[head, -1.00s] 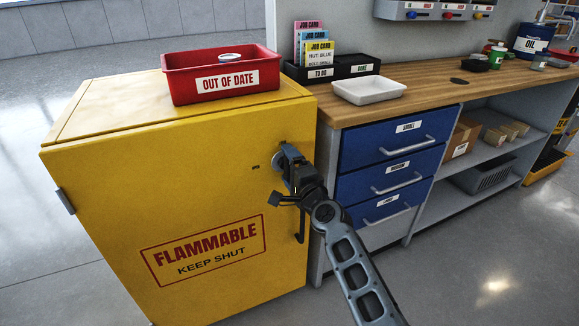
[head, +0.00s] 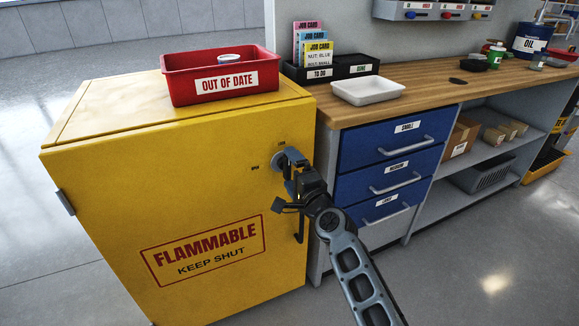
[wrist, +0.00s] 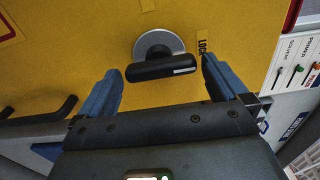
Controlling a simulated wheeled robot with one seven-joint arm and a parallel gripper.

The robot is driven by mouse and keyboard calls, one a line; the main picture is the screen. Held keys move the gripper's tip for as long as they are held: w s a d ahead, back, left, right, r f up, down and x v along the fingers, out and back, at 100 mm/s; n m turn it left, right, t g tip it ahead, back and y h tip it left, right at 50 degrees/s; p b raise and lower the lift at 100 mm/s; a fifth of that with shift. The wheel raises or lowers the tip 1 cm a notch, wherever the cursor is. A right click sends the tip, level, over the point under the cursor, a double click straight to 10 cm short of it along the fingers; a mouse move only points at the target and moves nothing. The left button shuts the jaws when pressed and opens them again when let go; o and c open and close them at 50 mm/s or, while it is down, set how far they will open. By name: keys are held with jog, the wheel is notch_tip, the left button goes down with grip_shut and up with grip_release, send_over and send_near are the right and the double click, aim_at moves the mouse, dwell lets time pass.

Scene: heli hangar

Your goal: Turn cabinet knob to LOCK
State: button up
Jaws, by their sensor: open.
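The yellow cabinet (head: 180,190) carries a round grey knob (head: 278,161) near the upper right of its door. In the wrist view the knob (wrist: 153,43) has a black bar across it, lying nearly level, with a white mark at its right end. The LOCK label (wrist: 203,48) is just right of that end, beside the right finger. My gripper (wrist: 162,85) is open, its blue fingers spread either side of the bar with gaps visible. In the head view my gripper (head: 291,168) is at the door and partly hides the knob.
A black door handle (head: 300,225) is below my gripper. A red bin (head: 220,90) stands on the cabinet. The workbench (head: 430,80) with blue drawers (head: 390,180) is close on the right. Open floor lies in front.

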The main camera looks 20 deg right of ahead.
jog(key=s, duration=0.4)
jog(key=s+p, duration=0.1)
jog(key=s, duration=0.1)
jog(key=shift+d, duration=0.3)
jog(key=shift+w, duration=0.1)
jog(key=s+d+f+n+g+h+p, duration=0.15)
jog(key=s+n, duration=0.25)
jog(key=s, duration=1.1)
jog(key=s+f+n+g+p, duration=0.1)
jog(key=s+f+n+p, duration=0.2)
jog(key=s, duration=1.2)
jog(key=s+a+r+n+p, duration=0.1)
jog(key=s+r+n, duration=0.4)
jog(key=s+r, duration=0.4)
jog(key=s+a+r+n+p, duration=0.1)
jog(key=s+r+n+p, duration=0.1)
jog(key=s+r+n, duration=0.3)
jog(key=s+r, duration=0.4)
jog(key=s, duration=0.4)
jog(key=shift+s+a+g+p, duration=0.15)
jog(key=shift+s+g+p, duration=0.1)
jog(key=shift+g+p, duration=0.1)
